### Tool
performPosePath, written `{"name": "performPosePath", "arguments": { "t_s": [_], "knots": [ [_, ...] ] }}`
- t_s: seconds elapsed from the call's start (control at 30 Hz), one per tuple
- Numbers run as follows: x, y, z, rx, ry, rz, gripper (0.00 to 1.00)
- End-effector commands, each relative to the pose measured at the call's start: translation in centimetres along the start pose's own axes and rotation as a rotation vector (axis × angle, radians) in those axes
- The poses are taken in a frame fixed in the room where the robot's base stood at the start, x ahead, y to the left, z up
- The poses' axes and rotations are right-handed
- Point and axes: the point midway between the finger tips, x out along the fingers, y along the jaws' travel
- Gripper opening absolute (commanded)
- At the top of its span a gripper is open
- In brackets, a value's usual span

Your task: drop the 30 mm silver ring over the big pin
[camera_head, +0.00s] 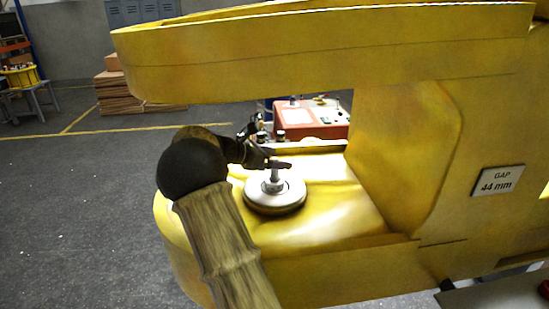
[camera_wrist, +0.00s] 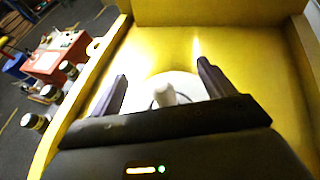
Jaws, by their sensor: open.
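The big pin (camera_head: 275,174) stands upright at the centre of a round pale disc (camera_head: 262,203) on the yellow boom's lower arm. A small silver collar (camera_head: 273,186) sits around the pin's foot; I cannot tell for sure whether it is the 30 mm ring. My gripper (camera_head: 277,164) is at the pin's top. In the wrist view my gripper (camera_wrist: 163,82) is open, its dark fingers apart on either side of the pin (camera_wrist: 164,93). Nothing shows held between them. The gripper body hides the near part of the disc (camera_wrist: 187,83).
The yellow upper boom arm (camera_head: 300,60) overhangs the lower arm (camera_head: 330,215). A yellow wall carries a "GAP 44 mm" sign (camera_head: 497,180). Behind stands a red box (camera_head: 322,122) with several jars, also at left in the wrist view (camera_wrist: 55,58).

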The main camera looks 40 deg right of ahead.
Motion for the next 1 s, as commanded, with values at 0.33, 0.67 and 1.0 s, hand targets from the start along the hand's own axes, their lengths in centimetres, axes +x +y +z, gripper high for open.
{"name": "performPosePath", "arguments": {
  "t_s": [0.33, 0.67, 1.0],
  "knots": [
    [-1.8, 0.1, -0.3, -0.002, 0.001, 0.004, 0.81],
    [-8.1, 0.1, -0.3, 0.000, 0.001, 0.005, 0.81],
    [-14.8, 0.1, -0.2, 0.001, 0.001, 0.004, 0.81]
  ]
}}
